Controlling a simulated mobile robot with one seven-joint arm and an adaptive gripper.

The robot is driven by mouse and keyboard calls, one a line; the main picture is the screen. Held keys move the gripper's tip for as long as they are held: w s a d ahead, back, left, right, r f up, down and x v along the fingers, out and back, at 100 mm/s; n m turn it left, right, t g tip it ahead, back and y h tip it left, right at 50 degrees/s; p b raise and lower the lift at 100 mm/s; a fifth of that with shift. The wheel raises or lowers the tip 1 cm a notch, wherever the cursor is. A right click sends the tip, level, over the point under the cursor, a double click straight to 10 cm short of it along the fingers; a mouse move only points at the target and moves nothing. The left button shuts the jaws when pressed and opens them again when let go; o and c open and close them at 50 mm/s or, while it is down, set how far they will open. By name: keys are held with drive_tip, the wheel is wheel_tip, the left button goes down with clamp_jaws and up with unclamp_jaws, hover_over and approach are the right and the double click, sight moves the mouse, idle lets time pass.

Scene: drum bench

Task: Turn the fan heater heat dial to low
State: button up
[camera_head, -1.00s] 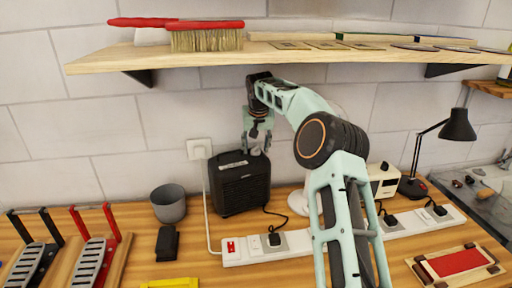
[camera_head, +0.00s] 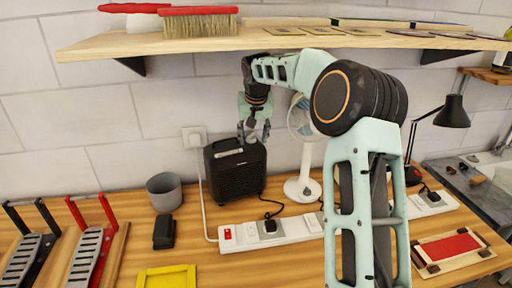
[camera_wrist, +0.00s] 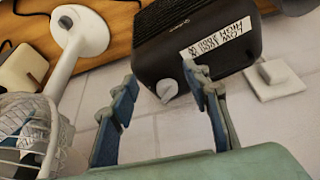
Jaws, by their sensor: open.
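The fan heater (camera_head: 235,174) is a black box standing on the wooden bench near the wall. In the wrist view the heater (camera_wrist: 205,38) shows a white label (camera_wrist: 218,40) with low and high watt markings. Its pale round heat dial (camera_wrist: 167,90) sits beside the label, near the edge of the heater's top. My gripper (camera_head: 254,134) is above the heater's top right corner. In the wrist view the open fingers of my gripper (camera_wrist: 163,92) appear on either side of the dial, with nothing held. I cannot tell whether a finger touches the heater.
A white desk fan (camera_head: 302,185) stands right of the heater. A power strip (camera_head: 270,232) with plugs lies in front. A grey cup (camera_head: 164,192) is at the left. The wooden shelf (camera_head: 290,43) spans the wall above my gripper.

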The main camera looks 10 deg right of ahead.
drive_tip(key=s, duration=0.6)
drive_tip(key=shift+s+a, duration=0.15)
drive_tip(key=shift+s, duration=0.05)
